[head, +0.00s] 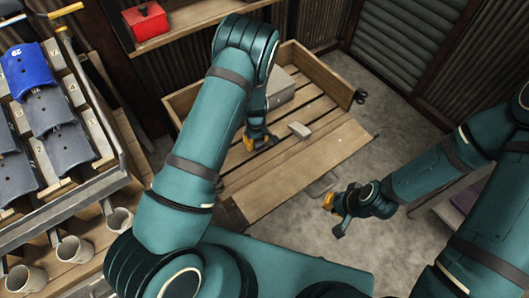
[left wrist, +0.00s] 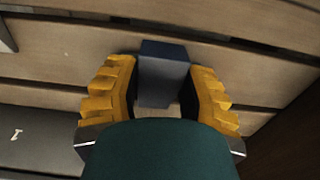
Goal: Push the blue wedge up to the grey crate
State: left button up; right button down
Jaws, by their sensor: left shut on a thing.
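The dark blue wedge (left wrist: 163,72) shows in the left wrist view between the two yellow fingers of my left gripper (left wrist: 160,95), which is shut on it. In the head view my left gripper (head: 258,140) is low over the slatted wooden surface, and I cannot make out the wedge there. The grey crate (head: 284,88) stands on the slats beyond that gripper, partly hidden by my left arm. A grey surface with a white mark, seemingly the crate, shows at the lower left of the wrist view (left wrist: 35,142). My right gripper (head: 335,214) is open and empty.
A small light grey block (head: 300,130) lies on the slats right of my left gripper. Low wooden walls (head: 318,72) edge the slatted surface. A rack with blue and grey pieces (head: 28,70) and several mugs (head: 75,250) stands left. A red box (head: 146,20) sits on a shelf.

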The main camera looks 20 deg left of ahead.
pick_arm(q)
jog(key=shift+w+a, duration=0.35)
jog(key=shift+a, duration=0.15)
jog(key=shift+w+a, duration=0.2)
jog(key=shift+a, duration=0.1)
jog(key=shift+w+a, duration=0.5)
jog(key=shift+a, duration=0.1)
jog(key=o, duration=1)
notch_tip(320, 180, up, 12)
dwell(0.4)
